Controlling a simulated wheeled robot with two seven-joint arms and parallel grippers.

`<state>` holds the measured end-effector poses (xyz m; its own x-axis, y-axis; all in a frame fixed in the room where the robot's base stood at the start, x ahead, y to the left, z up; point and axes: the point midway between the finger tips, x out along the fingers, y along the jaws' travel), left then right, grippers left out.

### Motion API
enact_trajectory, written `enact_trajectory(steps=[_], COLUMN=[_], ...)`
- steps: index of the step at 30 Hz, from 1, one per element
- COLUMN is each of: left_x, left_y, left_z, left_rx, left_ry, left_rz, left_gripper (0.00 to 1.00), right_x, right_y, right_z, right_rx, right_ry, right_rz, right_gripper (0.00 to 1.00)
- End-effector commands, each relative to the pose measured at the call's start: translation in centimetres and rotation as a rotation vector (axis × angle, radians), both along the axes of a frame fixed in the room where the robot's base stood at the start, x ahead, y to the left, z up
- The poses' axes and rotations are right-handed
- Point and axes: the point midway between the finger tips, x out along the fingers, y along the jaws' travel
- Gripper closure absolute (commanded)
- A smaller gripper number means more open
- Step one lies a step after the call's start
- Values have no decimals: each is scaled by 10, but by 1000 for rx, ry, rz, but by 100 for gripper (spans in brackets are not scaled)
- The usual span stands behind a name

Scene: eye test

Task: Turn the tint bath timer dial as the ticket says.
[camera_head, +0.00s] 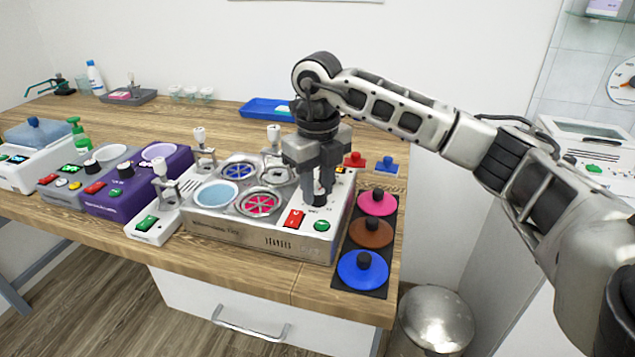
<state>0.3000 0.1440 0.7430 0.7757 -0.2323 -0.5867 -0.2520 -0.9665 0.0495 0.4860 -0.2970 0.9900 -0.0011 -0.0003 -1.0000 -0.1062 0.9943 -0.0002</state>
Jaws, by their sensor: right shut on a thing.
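The tint bath (225,228) is a silver-and-white box on the wooden bench, with several round wells in its top. One well holds pale blue liquid, and others show blue and pink under spoked covers. Its black timer dial (320,200) stands on the right front of the panel, beside a red switch (294,219) and a green button (321,226). My right gripper (319,190) points down over the dial and is shut on it. The fingers hide much of the dial, and its marks are too small to read. No readable ticket shows. My left gripper is out of view.
A black mat (346,258) with pink, brown and blue knobbed lids lies right of the bath. A purple machine (130,194) and a grey one stand at left. Behind are a blue tray (262,110) and red and blue knobbed pieces. The bench's front edge is close.

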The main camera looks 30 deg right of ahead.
Motion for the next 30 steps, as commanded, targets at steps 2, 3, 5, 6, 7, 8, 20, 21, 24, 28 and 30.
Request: enact_trajectory(steps=[2, 3, 5, 6, 7, 8, 20, 21, 24, 28, 30], left_x=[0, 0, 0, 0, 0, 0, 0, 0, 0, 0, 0], left_y=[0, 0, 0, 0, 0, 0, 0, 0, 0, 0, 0], left_z=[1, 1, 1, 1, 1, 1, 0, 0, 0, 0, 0], left_rx=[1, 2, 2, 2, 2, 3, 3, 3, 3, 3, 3], left_ry=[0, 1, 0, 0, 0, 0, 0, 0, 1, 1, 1], left_rz=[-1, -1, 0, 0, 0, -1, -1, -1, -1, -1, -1], left_gripper=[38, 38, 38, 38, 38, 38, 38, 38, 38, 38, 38], right_x=[1, 1, 1, 1, 1, 1, 1, 1, 1, 1, 0], right_y=[-1, -1, -1, -1, -1, -1, -1, -1, -1, 0, 0], right_z=[2, 2, 2, 2, 2, 2, 2, 2, 2, 1, 1], right_rx=[-1, -1, -1, -1, -1, -1, 0, 0, 0, 0, 0], right_ry=[-4, -4, -4, -5, -5, -5, -5, -5, -5, -3, -2], right_rz=[-31, -43, -57, -64, -69, -73, -82, -82, -82, -81, -80], right_gripper=[94, 94, 94, 94, 94, 94, 94, 94, 49, 49, 49])
